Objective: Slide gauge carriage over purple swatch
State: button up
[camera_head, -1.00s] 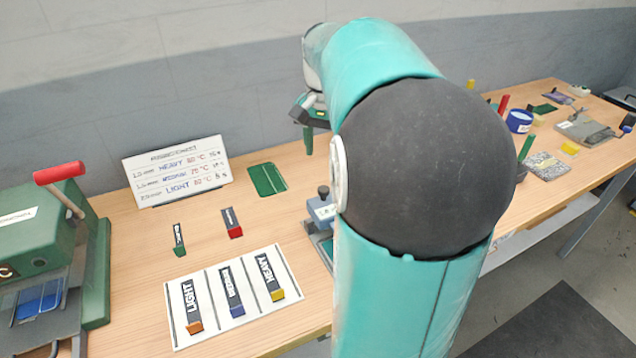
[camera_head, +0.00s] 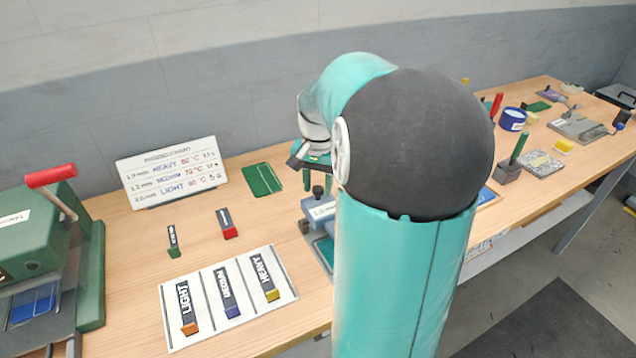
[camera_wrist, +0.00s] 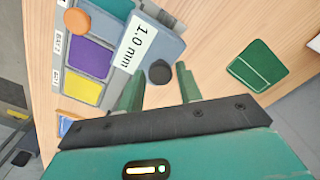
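The gauge carriage (camera_wrist: 165,45) is a blue-grey block with a "1.0 mm" label and a dark round knob (camera_wrist: 160,72). It also shows in the head view (camera_head: 318,209), partly hidden by my arm. The purple swatch (camera_wrist: 88,57) lies left of the carriage in the wrist view, in a grey frame, with a yellow swatch (camera_wrist: 82,90) below it. My gripper (camera_wrist: 159,71) is open, its green fingers on either side of the knob, with gaps to it. In the head view my gripper (camera_head: 317,178) is just above the knob; exact height is unclear.
An orange disc (camera_wrist: 76,22) sits above the purple swatch in the wrist view. A green press (camera_head: 40,245) stands far left.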

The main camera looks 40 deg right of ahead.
grip_shut()
jog(key=s+d, duration=0.2)
jog(key=d, duration=0.7)
jog(key=shift+s, duration=0.3)
jog(key=shift+o, duration=1.9)
grip_release()
jog(key=shift+r, duration=0.1)
notch_tip(320, 180, up, 14)
jog(key=shift+f, duration=0.2)
